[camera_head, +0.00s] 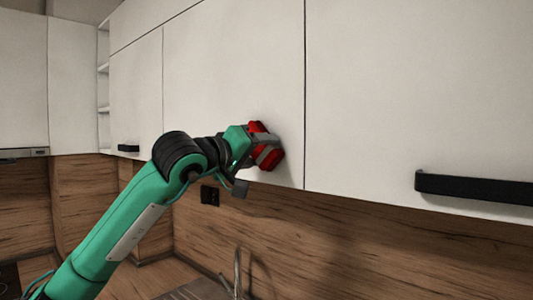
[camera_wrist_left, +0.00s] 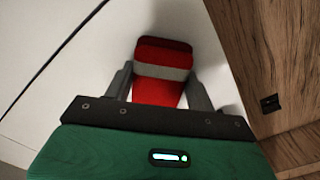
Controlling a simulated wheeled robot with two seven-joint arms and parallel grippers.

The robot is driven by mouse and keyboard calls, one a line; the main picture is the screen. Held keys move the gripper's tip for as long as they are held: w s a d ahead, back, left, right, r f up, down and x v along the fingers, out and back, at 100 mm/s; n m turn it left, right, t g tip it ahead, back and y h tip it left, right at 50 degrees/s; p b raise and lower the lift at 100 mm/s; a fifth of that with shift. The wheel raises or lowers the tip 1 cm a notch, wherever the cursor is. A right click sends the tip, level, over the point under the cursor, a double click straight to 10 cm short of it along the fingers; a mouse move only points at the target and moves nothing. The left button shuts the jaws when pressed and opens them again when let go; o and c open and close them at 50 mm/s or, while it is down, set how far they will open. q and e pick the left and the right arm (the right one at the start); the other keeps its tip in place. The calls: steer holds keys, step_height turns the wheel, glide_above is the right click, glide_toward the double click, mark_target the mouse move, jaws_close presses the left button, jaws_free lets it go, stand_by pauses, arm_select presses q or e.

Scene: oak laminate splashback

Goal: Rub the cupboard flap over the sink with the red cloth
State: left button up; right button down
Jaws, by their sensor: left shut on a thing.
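The red cloth (camera_head: 264,146) is a red block-like pad with a grey band, held up at the white cupboard flap (camera_head: 230,75) over the sink (camera_head: 200,288). My left gripper (camera_head: 268,147) is shut on the cloth, near the flap's lower right part. In the left wrist view the cloth (camera_wrist_left: 160,75) sits between the two grey fingers, with the white flap (camera_wrist_left: 120,35) right behind it. The cloth looks to be against the flap or very close; I cannot tell if it touches. My right gripper is not in view.
A black handle (camera_head: 470,187) sticks out from the neighbouring flap at right. A smaller black handle (camera_head: 128,148) is at left. A tap (camera_head: 238,272) rises below, before the wooden splashback (camera_head: 350,240). A dark socket (camera_head: 210,195) is on the splashback.

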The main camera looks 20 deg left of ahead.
mark_target(271, 151)
arm_select(q)
steer(key=shift+w+a, duration=0.25)
steer(key=shift+a, duration=0.4)
steer(key=shift+w+a, duration=0.2)
steer(key=shift+a, duration=0.45)
steer(key=shift+w+a, duration=0.25)
steer(key=shift+a, duration=0.4)
steer(key=shift+r, duration=0.15)
steer(key=shift+s+d+b, duration=0.25)
steer(key=shift+s+d, duration=0.15)
steer(key=shift+d, duration=0.8)
steer(key=shift+s+d+b, duration=0.3)
steer(key=shift+s+d, duration=0.15)
steer(key=shift+d, duration=0.7)
steer(key=shift+s+d+b, duration=0.25)
steer(key=shift+s+d, duration=0.15)
steer(key=shift+d, duration=0.8)
steer(key=shift+w+a, duration=0.35)
steer(key=shift+a, duration=0.6)
steer(key=shift+w+a, duration=0.3)
steer(key=shift+a, duration=0.6)
steer(key=shift+w+a, duration=0.3)
steer(key=shift+a, duration=0.55)
steer(key=shift+w+a, duration=0.3)
steer(key=shift+a, duration=0.55)
steer(key=shift+s, duration=0.1)
